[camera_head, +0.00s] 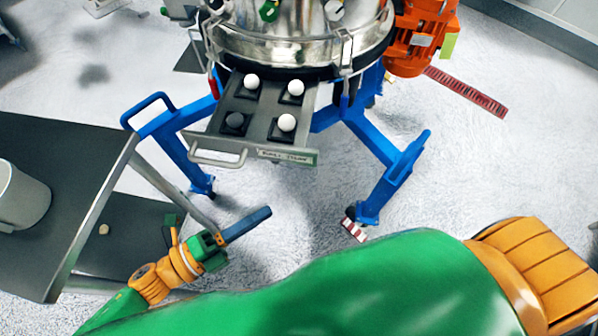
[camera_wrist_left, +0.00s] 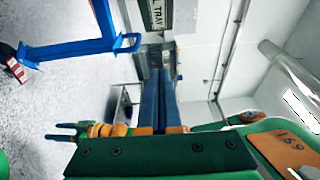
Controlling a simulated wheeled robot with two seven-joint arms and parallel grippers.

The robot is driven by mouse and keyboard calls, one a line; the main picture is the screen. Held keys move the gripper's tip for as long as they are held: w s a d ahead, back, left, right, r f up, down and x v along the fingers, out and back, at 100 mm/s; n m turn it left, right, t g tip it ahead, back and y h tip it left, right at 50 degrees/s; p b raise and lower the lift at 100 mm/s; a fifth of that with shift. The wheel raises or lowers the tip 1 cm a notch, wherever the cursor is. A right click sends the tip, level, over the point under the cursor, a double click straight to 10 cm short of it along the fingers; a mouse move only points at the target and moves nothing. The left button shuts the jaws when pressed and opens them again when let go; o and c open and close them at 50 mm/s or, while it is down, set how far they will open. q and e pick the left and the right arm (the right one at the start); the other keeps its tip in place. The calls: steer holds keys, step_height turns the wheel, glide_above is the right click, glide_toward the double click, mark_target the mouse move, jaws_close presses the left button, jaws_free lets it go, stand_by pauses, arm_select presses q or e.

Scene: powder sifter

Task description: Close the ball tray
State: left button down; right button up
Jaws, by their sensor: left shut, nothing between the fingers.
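The ball tray (camera_head: 262,108) is a grey metal drawer pulled out below the round steel sifter. It has square dark pockets; three hold white balls (camera_head: 251,82), and the front-left pocket shows no white ball. A bar handle (camera_head: 217,161) and a green-edged label (camera_head: 287,155) are on its front. The label shows partly at the top of the left wrist view (camera_wrist_left: 157,13). My left gripper (camera_head: 268,211), with long blue fingers, is shut and empty, below and apart from the tray front. The fingers also show in the left wrist view (camera_wrist_left: 158,74).
The steel sifter (camera_head: 290,45) stands on a blue wheeled frame (camera_head: 385,165). A grey table (camera_head: 70,150) with a white container (camera_head: 20,198) is at the left. An orange motor (camera_head: 418,35) is at the upper right. The floor before the tray is clear.

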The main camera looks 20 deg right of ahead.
arm_select(q)
steer(key=w+d+p, duration=0.1)
steer(key=w+d, duration=0.5)
steer(key=d, duration=0.4)
steer(key=shift+w+d, duration=0.15)
steer(key=shift+w, duration=0.05)
arm_select(e)
steer(key=shift+r, duration=0.9)
arm_select(q)
steer(key=shift+w, duration=0.1)
